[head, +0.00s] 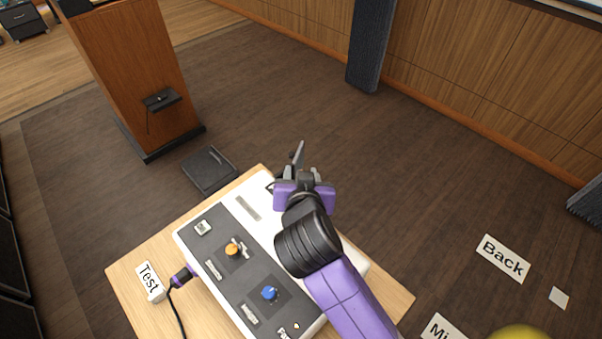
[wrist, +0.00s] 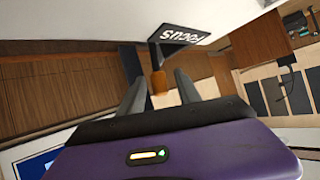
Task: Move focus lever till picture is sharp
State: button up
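The focus lever (wrist: 159,83) shows in the wrist view as a short orange-brown knob on a dark stem. A black label reading "Focus" (wrist: 181,35), upside down, sits just above it on a white surface. My gripper (wrist: 156,75) has its two dark fingers spread on either side of the knob, with a gap visible around it. In the head view my gripper (head: 298,157) is beyond the far edge of the white and grey console (head: 247,210). The lever cannot be made out there. The projected picture cannot be clearly seen.
A wooden lectern (head: 135,75) stands at the upper left.

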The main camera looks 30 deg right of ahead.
jog(key=shift+b+v, duration=0.4)
jog(key=shift+v, duration=3.5)
